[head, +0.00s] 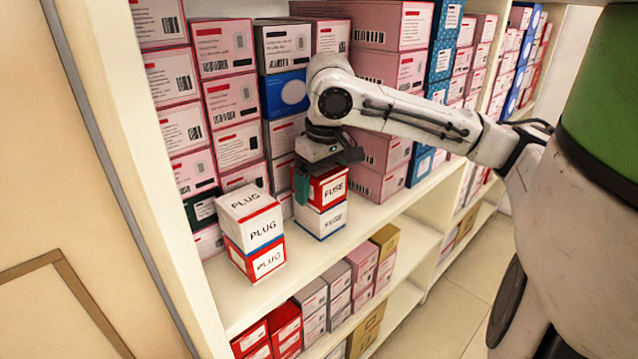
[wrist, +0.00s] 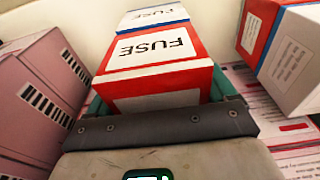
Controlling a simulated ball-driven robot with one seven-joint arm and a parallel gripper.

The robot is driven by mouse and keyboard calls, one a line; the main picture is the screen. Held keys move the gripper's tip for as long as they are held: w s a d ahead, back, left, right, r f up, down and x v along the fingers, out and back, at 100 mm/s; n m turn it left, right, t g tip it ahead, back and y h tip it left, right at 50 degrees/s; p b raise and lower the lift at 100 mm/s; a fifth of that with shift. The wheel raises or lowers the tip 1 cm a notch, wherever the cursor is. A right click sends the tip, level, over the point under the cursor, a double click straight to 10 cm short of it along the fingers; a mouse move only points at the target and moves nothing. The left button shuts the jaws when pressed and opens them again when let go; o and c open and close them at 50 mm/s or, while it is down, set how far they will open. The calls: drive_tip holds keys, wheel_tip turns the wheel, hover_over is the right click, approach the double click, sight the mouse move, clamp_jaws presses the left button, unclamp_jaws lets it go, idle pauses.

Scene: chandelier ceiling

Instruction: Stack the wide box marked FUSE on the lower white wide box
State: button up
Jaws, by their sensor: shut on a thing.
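The red FUSE box (head: 332,186) with a white label is in my gripper (head: 326,178), whose green fingers are shut on its sides. It is directly above the lower white FUSE box (head: 322,221), which has a blue bottom edge and stands on the shelf. The two look closely lined up and level; I see no clear gap, but cannot tell if the upper one bears on the lower. In the wrist view the red FUSE box (wrist: 155,62) fills the jaws, with the white FUSE box (wrist: 152,15) just beyond it.
Two stacked PLUG boxes, a white one (head: 250,217) over a red one (head: 257,262), stand just left on the same shelf (head: 345,245). Stacks of pink boxes (head: 230,97) stand behind. More boxes (head: 312,307) fill the shelf below. The shelf's front strip is clear.

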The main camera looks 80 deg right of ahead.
drive_tip(key=o, duration=0.9)
drive_tip(key=shift+f, duration=0.1)
drive_tip(key=r+p, duration=0.1)
drive_tip(key=r, duration=0.3)
drive_tip(key=s+r+p, duration=0.1)
drive_tip(key=r, duration=0.3)
drive_tip(key=r+p, duration=0.1)
drive_tip(key=r, duration=0.3)
drive_tip(key=shift+s+a+r, duration=0.1)
drive_tip(key=shift+s+a, duration=0.05)
drive_tip(key=shift+a, duration=0.2)
